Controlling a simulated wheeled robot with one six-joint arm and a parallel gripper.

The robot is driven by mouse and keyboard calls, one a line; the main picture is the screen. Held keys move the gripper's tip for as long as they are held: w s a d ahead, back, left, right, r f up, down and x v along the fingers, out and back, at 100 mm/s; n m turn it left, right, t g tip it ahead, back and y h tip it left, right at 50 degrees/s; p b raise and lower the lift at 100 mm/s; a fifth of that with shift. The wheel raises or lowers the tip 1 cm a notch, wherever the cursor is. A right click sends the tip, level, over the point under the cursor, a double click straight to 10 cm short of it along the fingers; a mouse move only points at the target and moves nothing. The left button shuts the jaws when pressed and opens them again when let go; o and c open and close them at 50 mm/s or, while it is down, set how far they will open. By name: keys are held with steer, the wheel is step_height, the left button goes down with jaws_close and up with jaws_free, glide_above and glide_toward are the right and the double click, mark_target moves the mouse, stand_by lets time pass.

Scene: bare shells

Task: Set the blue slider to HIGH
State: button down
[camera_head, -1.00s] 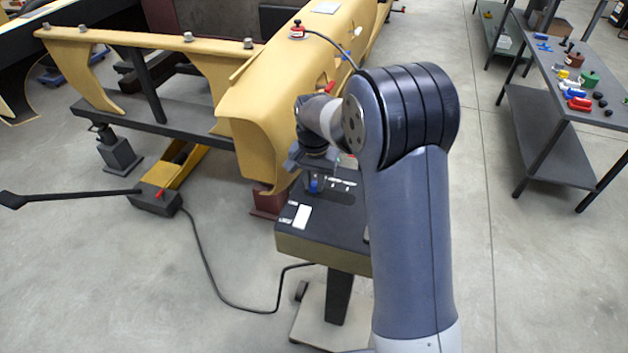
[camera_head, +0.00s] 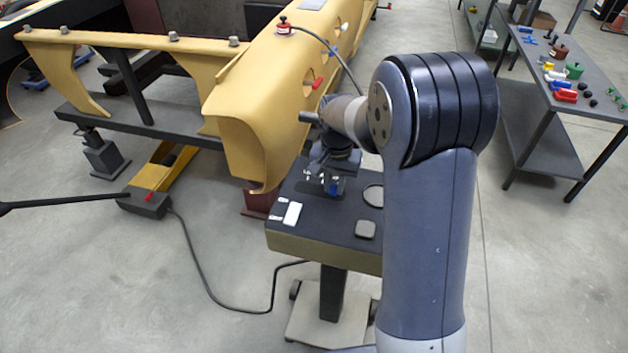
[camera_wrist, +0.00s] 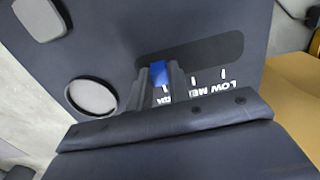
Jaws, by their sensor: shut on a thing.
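The blue slider (camera_wrist: 158,72) sits in a dark slot (camera_wrist: 215,52) on the grey panel top (camera_wrist: 115,35) in the wrist view. It is toward the slot's left end, beyond the LOW and MED marks. The label by it is mostly hidden by the fingers. My gripper (camera_wrist: 157,85) is shut on the blue slider, one finger on each side. In the head view, my gripper (camera_head: 332,180) is low over the panel stand (camera_head: 320,244), and a bit of the blue slider (camera_head: 334,188) shows between its fingers.
A round disc (camera_head: 373,196) and a rounded square pad (camera_head: 366,229) lie right of the slider, and a white plate (camera_head: 292,213) lies left. A yellow body shell (camera_head: 240,110) stands close behind the panel. A workbench (camera_head: 560,100) with small items is at the right.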

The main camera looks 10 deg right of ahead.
steer(key=shift+s+d, duration=0.1)
steer(key=shift+d, duration=0.2)
steer(key=c, duration=1.3)
jaws_free()
steer(key=shift+d, duration=0.15)
steer(key=shift+r, duration=0.15)
step_height(320, 180, up, 11)
steer(key=shift+f, duration=0.2)
steer(key=shift+f, duration=0.1)
